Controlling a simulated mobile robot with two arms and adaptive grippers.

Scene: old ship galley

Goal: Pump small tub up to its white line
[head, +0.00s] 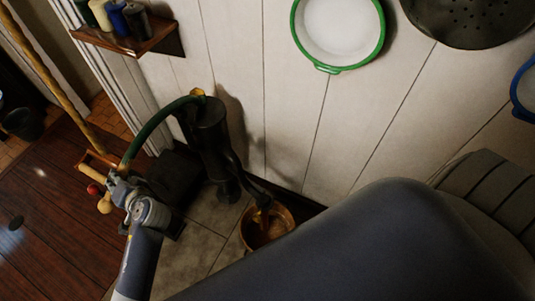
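The dark hand pump (210,138) stands against the white plank wall. Its curved green lever (152,125) runs from the pump top down to the left. The small brass-coloured tub (248,232) stands on the floor under the pump's spout (259,197). The spout end overlaps the tub's opening. I cannot make out a white line or the water level. My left gripper (119,186) is at the lower end of the lever; its fingers are too small and overlapped to show whether they grip it. My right gripper is not in view.
My own large dark arm link covers the lower right and comes close to the tub's right side. A wooden piece with a red ball (93,189) lies beside my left gripper. A small shelf (140,42) holds several jars. A green-rimmed white dish (338,30) hangs on the wall.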

